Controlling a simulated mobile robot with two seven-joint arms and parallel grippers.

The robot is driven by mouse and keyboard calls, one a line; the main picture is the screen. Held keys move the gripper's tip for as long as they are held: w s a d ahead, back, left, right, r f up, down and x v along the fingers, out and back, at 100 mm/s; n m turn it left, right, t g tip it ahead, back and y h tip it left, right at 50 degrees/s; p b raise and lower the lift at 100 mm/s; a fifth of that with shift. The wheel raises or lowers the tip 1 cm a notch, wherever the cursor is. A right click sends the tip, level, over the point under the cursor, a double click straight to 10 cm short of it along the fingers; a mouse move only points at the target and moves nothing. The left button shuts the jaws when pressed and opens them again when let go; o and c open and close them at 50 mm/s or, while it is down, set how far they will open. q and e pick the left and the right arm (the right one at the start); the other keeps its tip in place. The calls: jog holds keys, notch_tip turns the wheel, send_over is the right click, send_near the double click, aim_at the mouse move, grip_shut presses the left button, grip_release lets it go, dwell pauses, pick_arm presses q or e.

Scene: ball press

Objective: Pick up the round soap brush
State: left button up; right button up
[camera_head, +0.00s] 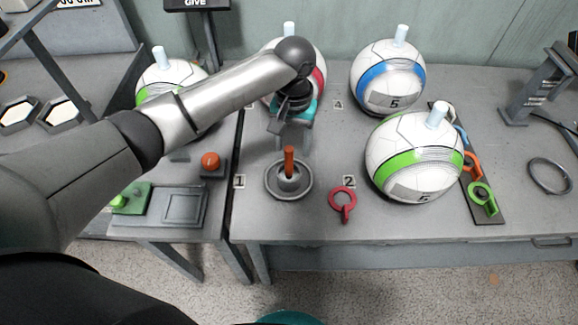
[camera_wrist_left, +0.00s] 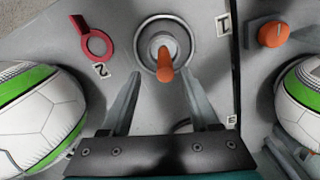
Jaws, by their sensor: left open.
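The piece that best fits the round soap brush (camera_head: 289,180) is a round grey metal piece with an upright orange handle. It sits in a grey ring-shaped dish on the table by the label 1; whether it has bristles cannot be seen. In the left wrist view its orange handle (camera_wrist_left: 165,66) points toward the gripper. My left gripper (camera_head: 292,140), with a teal body, is just behind and above the handle, fingers downward. In the wrist view its two fingers (camera_wrist_left: 161,76) are apart, empty, with the handle's tip between their ends. My right gripper is not seen.
A red ring with a tab (camera_head: 343,201) lies right of the dish. White balls with green (camera_head: 415,158) and blue (camera_head: 388,80) bands stand farther right; another ball (camera_head: 312,62) is behind my arm. The front edge is clear.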

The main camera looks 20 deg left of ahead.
aim_at(289, 158)
pick_arm(q)
jog(key=shift+s+a+f+b, duration=0.15)
jog(key=shift+f+b, duration=0.2)
jog(key=shift+f, duration=0.55)
jog(key=shift+w+a+f+b, duration=0.1)
jog(key=shift+f+b, duration=0.2)
jog(key=shift+f, duration=0.65)
jog(key=shift+s+a+f+b, duration=0.15)
jog(key=shift+f+b, duration=0.2)
jog(key=shift+f, duration=0.55)
jog(key=shift+c, duration=0.2)
grip_shut()
